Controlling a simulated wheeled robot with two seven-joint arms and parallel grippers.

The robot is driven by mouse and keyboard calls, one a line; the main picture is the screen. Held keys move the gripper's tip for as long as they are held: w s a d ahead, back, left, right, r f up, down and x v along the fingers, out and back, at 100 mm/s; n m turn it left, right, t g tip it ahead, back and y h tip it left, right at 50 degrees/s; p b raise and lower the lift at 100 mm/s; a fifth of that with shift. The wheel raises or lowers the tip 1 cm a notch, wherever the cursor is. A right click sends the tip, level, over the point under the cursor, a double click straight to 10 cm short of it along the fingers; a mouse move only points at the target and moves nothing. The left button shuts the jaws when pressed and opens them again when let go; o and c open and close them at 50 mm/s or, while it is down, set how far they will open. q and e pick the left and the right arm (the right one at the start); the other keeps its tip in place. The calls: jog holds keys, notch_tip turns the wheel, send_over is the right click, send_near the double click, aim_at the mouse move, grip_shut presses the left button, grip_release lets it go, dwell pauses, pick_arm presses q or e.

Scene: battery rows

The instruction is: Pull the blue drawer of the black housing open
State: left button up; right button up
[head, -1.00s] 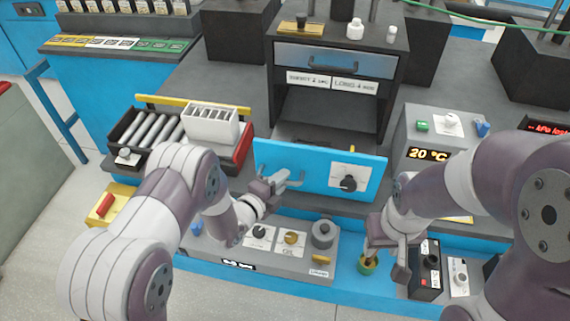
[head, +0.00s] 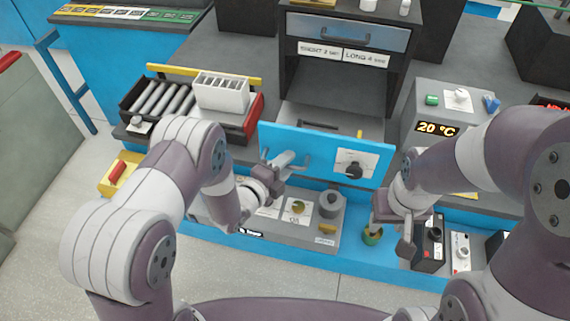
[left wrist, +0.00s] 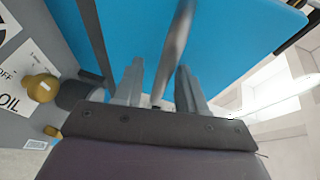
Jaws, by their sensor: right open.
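The black housing (head: 396,62) stands at the back centre. Its blue drawer (head: 318,163) is out: the front stands well clear of the housing and the grey tray shows behind it. The front carries a white label with a black knob on its right and a bar handle (head: 305,165) on its left. My left gripper (head: 281,163) is at this handle. In the left wrist view the handle bar (left wrist: 178,38) runs between the two fingers (left wrist: 160,78), with gaps visible.
A grey control panel (head: 283,235) with knobs lies below the drawer front. A tray of rollers with a white slotted box (head: 221,93) is left of the drawer. A grey box reading 20 °C (head: 424,112) stands to its right, close to my right arm.

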pick_arm(q)
jog(key=b+v, duration=0.1)
jog(key=v, duration=1.1)
jog(key=shift+s+a, duration=0.2)
jog(key=shift+s, duration=0.15)
jog(key=s+a+f+n+g+y, duration=0.6)
jog(key=a+f+n+g+y, duration=0.25)
jog(key=n, duration=0.65)
notch_tip(320, 180, up, 14)
jog(key=s+n+g, duration=0.3)
jog(key=n, duration=0.5)
jog(key=shift+f+n, duration=0.2)
jog(key=shift+n, duration=0.1)
